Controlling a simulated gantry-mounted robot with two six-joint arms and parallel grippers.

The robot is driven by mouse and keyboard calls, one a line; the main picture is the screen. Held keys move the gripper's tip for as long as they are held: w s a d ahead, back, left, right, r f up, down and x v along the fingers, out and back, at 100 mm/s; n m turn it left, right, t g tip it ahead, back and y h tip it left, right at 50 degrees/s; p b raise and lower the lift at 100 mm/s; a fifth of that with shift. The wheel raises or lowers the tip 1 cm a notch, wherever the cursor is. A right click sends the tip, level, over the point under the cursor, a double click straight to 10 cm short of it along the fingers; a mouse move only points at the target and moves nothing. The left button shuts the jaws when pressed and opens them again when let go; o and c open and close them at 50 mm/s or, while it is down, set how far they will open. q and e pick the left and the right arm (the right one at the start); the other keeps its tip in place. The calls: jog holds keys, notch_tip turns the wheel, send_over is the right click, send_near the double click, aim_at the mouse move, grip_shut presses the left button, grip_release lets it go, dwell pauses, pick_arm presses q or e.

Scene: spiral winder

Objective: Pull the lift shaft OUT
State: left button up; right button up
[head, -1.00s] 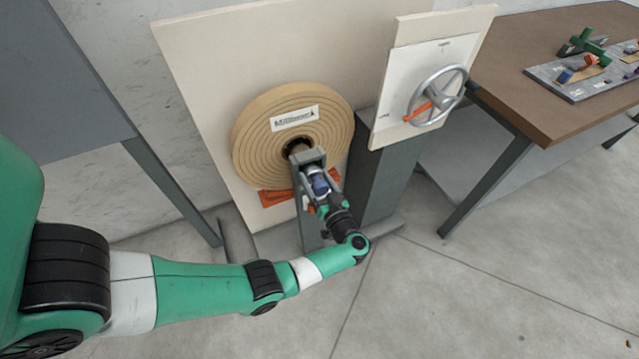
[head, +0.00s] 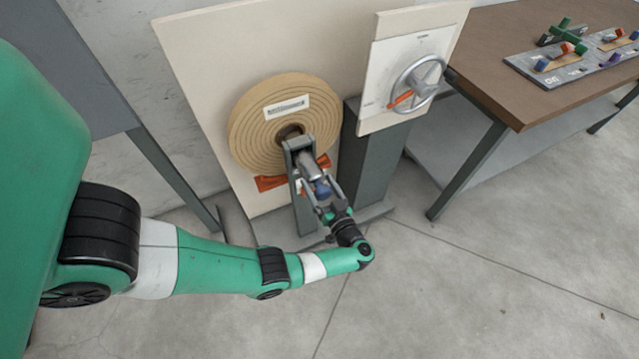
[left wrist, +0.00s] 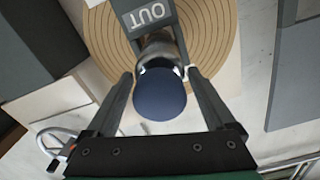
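The lift shaft (head: 309,168) is a grey metal cylinder with a dark blue knob (head: 322,189) on its near end. It sticks out of a grey bracket (head: 291,147) in front of the tan spiral coil (head: 250,125). The bracket carries the word OUT in the left wrist view (left wrist: 148,14). The blue knob (left wrist: 160,95) fills the space between the fingers there. The shaft's far end is hidden in the bracket and coil. My right gripper is not in view.
A handwheel (head: 417,84) with an orange handle is on a pale panel right of the coil, above a dark grey post (head: 365,160). A brown table (head: 500,55) with a board of coloured parts (head: 575,60) stands at right. The floor in front is clear.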

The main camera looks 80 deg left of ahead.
pick_arm(q)
jog(key=v, duration=1.1)
jog(key=shift+d+b, duration=0.3)
jog(key=shift+b, duration=0.15)
jog(key=shift+w, duration=0.1)
